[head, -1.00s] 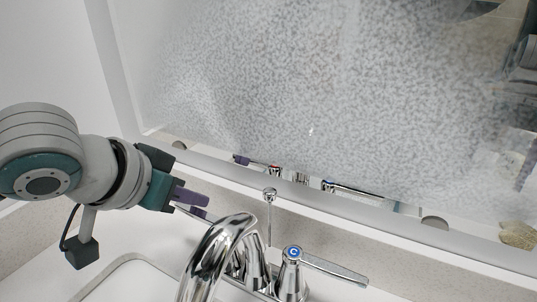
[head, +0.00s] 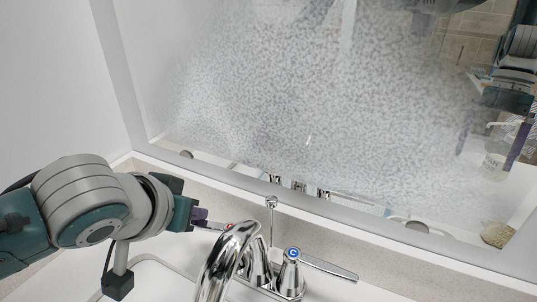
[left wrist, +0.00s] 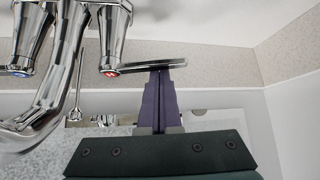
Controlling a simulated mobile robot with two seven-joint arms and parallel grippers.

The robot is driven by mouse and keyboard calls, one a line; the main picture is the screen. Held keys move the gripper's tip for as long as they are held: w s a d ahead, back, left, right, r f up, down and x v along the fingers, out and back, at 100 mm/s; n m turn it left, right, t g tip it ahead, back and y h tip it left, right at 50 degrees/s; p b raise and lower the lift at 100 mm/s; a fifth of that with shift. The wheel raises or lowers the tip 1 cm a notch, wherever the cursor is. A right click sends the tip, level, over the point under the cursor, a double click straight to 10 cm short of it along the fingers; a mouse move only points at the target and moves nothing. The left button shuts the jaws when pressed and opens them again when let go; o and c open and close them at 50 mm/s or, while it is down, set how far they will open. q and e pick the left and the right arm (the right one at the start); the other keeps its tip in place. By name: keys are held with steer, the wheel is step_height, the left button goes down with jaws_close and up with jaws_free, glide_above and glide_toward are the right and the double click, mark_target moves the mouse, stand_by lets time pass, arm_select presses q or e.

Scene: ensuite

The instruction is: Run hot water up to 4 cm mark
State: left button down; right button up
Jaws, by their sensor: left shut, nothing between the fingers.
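The chrome faucet spout (head: 228,255) rises in front of the cold handle (head: 292,268), marked with a blue C, its lever pointing right. The hot handle is mostly hidden behind the spout in the head view. In the left wrist view the hot handle (left wrist: 112,45) has a red mark, and its lever (left wrist: 150,66) reaches right. My left gripper (head: 206,219) is shut and empty left of the spout. In the left wrist view its purple fingertips (left wrist: 160,73) are at the hot lever, seemingly touching it. The basin (head: 150,264) is only partly visible; no water or mark shows. My right gripper is not directly in view.
A fogged mirror (head: 290,95) stands behind the counter and reflects the handles, a soap bottle and part of my body. A thin chrome lift rod (head: 271,215) stands behind the spout. A wall (head: 60,90) bounds the left side.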

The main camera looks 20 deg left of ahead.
arm_select(q)
steer(key=p+v, duration=0.2)
steer(key=v, duration=0.8)
steer(key=shift+f, duration=0.1)
stand_by(6.9)
